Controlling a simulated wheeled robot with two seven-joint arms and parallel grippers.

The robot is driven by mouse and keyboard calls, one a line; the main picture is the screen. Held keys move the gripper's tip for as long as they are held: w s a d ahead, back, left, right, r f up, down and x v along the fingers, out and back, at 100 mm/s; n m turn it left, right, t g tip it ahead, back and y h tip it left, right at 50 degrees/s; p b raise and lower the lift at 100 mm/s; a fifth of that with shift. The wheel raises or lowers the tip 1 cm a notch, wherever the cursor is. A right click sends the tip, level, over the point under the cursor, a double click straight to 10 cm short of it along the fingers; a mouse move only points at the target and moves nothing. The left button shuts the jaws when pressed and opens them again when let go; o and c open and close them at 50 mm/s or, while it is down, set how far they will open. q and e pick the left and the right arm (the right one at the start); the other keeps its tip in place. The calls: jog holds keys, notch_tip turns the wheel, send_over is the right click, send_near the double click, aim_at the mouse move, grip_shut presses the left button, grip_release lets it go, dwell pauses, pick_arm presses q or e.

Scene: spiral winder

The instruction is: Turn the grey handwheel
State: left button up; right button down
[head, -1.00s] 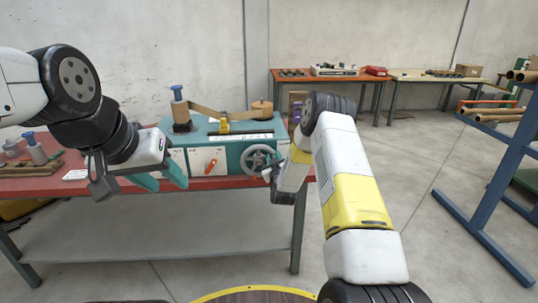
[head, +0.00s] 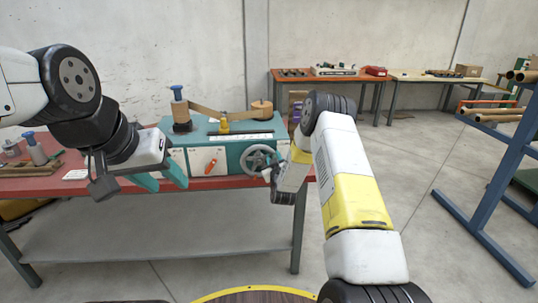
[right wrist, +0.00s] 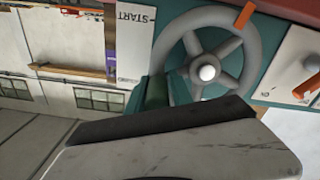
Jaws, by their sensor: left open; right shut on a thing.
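The grey handwheel (head: 258,152) is a spoked wheel on the front right of a teal winder (head: 233,160). In the right wrist view the handwheel (right wrist: 250,52) shows its spokes, a pale hub and an orange mark at the rim. A teal finger (right wrist: 157,92) shows at the rim; the exact contact is partly hidden by the gripper body. My left gripper (head: 164,181) is open and empty, left of the winder's front.
The winder stands on a red-topped table (head: 215,184). A blue rack (head: 485,190) stands at the right. The floor between is clear.

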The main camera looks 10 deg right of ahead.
aim_at(259, 147)
jog(key=shift+w+d+r, duration=0.1)
jog(key=shift+d+r, duration=0.2)
jog(key=shift+r, duration=0.1)
jog(key=r+n, duration=0.1)
jog(key=a+n, duration=0.1)
jog(key=n, duration=0.1)
jog(key=shift+r, duration=0.35)
jog(key=n, duration=0.1)
jog(key=a+r+n, duration=0.1)
jog(key=n, duration=0.1)
jog(key=shift+a+r, duration=0.1)
jog(key=shift+a, duration=0.15)
jog(key=a+n, duration=0.1)
jog(key=a+r+n, duration=0.1)
jog(key=n, duration=0.1)
jog(key=shift+n, duration=0.3)
jog(key=shift+a+r+n, duration=0.15)
jog(key=shift+a+n, duration=0.8)
jog(key=shift+n, duration=0.65)
jog(key=shift+a, duration=0.15)
jog(key=c, duration=1.2)
grip_release()
jog(key=shift+c, duration=0.2)
jog(key=shift+f, duration=0.3)
